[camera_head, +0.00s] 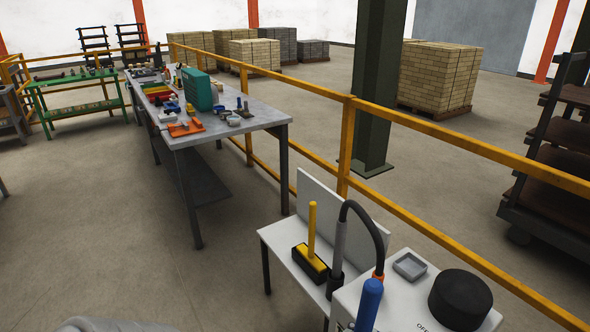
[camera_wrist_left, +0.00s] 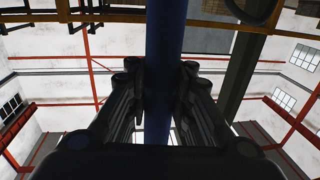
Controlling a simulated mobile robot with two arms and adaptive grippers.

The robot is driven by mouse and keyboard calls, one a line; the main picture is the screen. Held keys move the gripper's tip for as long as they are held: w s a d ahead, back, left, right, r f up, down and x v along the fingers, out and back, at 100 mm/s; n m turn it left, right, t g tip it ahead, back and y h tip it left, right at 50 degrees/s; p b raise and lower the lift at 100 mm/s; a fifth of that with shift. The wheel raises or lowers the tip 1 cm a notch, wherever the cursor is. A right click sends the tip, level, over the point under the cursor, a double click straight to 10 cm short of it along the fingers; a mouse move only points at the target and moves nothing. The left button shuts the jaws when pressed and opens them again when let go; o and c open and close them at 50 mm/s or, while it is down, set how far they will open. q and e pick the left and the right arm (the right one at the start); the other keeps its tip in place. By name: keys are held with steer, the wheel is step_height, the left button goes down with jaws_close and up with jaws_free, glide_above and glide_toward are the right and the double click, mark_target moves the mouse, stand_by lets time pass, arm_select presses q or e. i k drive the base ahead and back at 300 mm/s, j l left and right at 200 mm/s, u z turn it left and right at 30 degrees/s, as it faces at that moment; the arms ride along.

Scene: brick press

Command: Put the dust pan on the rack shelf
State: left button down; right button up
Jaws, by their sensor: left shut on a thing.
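In the left wrist view my left gripper (camera_wrist_left: 162,110) has its two dark fingers on either side of a long blue bar (camera_wrist_left: 165,45) and is shut on it. What the bar belongs to is hidden. In the head view a blue rounded handle (camera_head: 369,300) rises at the bottom edge; I cannot tell whether it is the same thing. I cannot make out a dust pan for certain. A yellow upright handle on a black and yellow base (camera_head: 310,262) stands on a small table. A dark rack with brown shelves (camera_head: 565,160) stands at the right. My right gripper is not in view.
A white machine box (camera_head: 400,312) with a black round knob (camera_head: 460,299) and grey tray (camera_head: 409,265) is at the front. A yellow railing (camera_head: 440,138) runs between me and the rack. A cluttered workbench (camera_head: 250,123) stands left. Floor at the left is clear.

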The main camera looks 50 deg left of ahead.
mark_target(286, 236)
steer(key=j, duration=0.9)
steer(key=i+j+z, duration=0.1)
steer(key=j, duration=0.8)
steer(key=i+j, duration=0.15)
steer(key=j, duration=0.2)
steer(key=i+j, duration=0.15)
steer(key=j, duration=0.2)
steer(key=i+j, duration=0.15)
steer(key=j, duration=0.25)
steer(key=i+j, duration=0.1)
steer(key=j, duration=0.25)
steer(key=i+j, duration=0.15)
steer(key=j, duration=0.2)
steer(key=i+j, duration=0.15)
steer(key=j, duration=0.2)
